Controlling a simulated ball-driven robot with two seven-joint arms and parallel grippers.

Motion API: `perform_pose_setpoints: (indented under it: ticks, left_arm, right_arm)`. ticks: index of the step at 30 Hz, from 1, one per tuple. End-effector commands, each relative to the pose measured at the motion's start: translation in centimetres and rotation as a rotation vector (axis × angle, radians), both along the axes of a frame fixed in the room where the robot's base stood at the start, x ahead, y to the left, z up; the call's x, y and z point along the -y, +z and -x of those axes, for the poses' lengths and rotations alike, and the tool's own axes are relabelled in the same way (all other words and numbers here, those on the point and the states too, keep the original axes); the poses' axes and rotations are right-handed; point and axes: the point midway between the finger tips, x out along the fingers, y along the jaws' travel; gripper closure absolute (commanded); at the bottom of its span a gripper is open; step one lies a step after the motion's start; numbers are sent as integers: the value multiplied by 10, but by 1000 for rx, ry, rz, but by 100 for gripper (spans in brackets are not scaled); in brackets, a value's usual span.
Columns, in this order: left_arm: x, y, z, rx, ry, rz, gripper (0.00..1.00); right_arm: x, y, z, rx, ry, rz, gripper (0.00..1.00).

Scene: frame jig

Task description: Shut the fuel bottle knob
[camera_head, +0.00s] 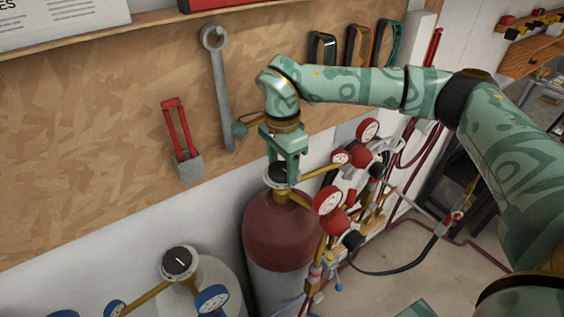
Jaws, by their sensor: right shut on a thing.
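The fuel bottle (278,237) is a dark red cylinder, paler at its lower part, standing against the wall in the middle of the view. Its knob (279,178) is dark with a pale rim and sits on top of the brass valve. My right gripper (285,173) reaches down from above and is shut on the knob, with its fingers hiding part of it. Any marking on the knob's top is covered. My left gripper is not in view.
Red gauges (328,199) and brass fittings sit close to the right of the knob. A pale bottle (218,272) with a black knob (179,262) and blue gauges stands at lower left. A wrench (222,100) and a red-handled tool (179,130) hang on the board behind.

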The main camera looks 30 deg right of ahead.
Motion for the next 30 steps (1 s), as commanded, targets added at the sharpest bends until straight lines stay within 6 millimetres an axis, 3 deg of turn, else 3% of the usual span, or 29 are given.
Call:
perform_pose_setpoints:
  ticks: [30]
  left_arm:
    - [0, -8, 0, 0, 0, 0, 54]
  right_arm:
    - [0, 1, -1, 5, -953, -1, 67]
